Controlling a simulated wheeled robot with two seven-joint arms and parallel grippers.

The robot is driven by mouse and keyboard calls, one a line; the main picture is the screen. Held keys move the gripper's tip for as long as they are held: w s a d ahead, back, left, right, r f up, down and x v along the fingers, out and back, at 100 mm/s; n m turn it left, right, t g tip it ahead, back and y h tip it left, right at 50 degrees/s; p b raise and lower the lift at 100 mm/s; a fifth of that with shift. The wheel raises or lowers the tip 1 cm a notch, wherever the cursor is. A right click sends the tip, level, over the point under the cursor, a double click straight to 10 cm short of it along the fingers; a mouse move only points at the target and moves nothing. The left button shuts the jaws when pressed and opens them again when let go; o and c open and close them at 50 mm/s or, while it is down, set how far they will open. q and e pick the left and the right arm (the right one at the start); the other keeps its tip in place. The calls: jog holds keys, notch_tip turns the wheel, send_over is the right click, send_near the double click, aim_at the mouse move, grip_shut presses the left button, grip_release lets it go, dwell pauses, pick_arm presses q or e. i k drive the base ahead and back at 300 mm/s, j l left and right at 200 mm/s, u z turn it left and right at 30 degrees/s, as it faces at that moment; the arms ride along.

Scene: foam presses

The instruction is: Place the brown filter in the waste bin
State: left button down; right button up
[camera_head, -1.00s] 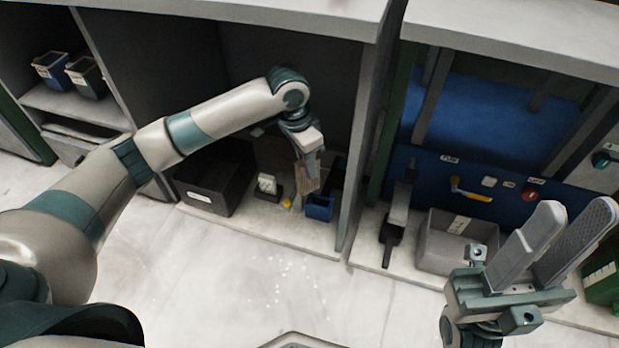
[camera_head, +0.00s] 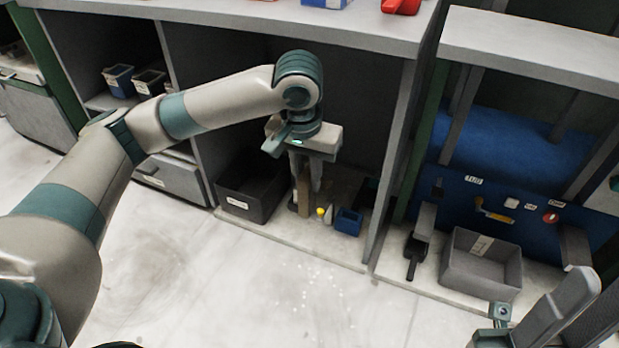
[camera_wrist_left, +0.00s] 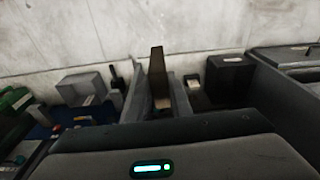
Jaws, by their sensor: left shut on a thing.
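The brown filter (camera_head: 304,188) is a thin, upright brown piece held between the fingers of my left gripper (camera_head: 306,178), which is shut on it. In the left wrist view the filter (camera_wrist_left: 157,72) stands up between the fingers. The gripper is inside the middle bay, just right of a dark open bin (camera_head: 237,203) with a white label. I cannot tell for sure whether this is the waste bin. My right gripper (camera_head: 575,305) is at the lower right, empty, fingers apart, partly cut off by the frame.
A small blue box (camera_head: 348,222) and a yellow-topped item (camera_head: 321,212) stand close right of the filter. A grey bin (camera_head: 458,262) and a black-handled tool (camera_head: 415,255) are in the right bay, beyond a divider. The floor in front is clear.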

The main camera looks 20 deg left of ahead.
aim_at(258, 196)
jog(key=j, duration=2.05)
